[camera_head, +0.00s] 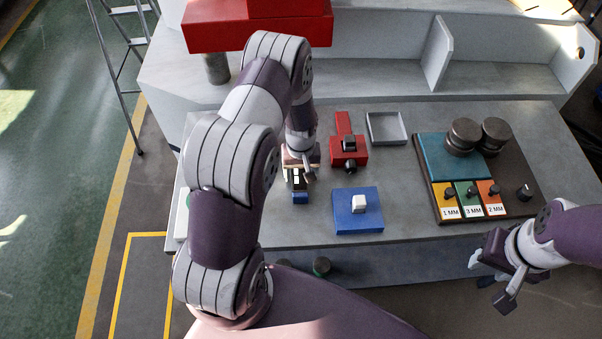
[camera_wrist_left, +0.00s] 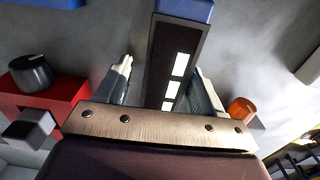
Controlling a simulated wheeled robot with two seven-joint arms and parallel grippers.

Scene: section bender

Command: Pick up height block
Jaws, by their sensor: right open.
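The height block seems to be the dark upright block with white squares and a blue end (camera_head: 300,197), in the head view below my left gripper (camera_head: 299,176). In the left wrist view the block (camera_wrist_left: 172,70) stands between my left gripper's two fingers (camera_wrist_left: 162,88). A gap shows between the left finger and the block; the right finger lies close beside it. The left gripper looks open around the block. My right gripper (camera_head: 494,283) is open and empty, off the bench's front right edge.
A blue base with a white knob (camera_head: 345,218), a red fixture (camera_head: 348,158) and a grey tray (camera_head: 387,128) are on the bench. At right is a dark board with a teal pad (camera_head: 437,158), labelled knobs and two dark cylinders (camera_head: 464,135). Red machine parts (camera_head: 220,37) overhang the back left.

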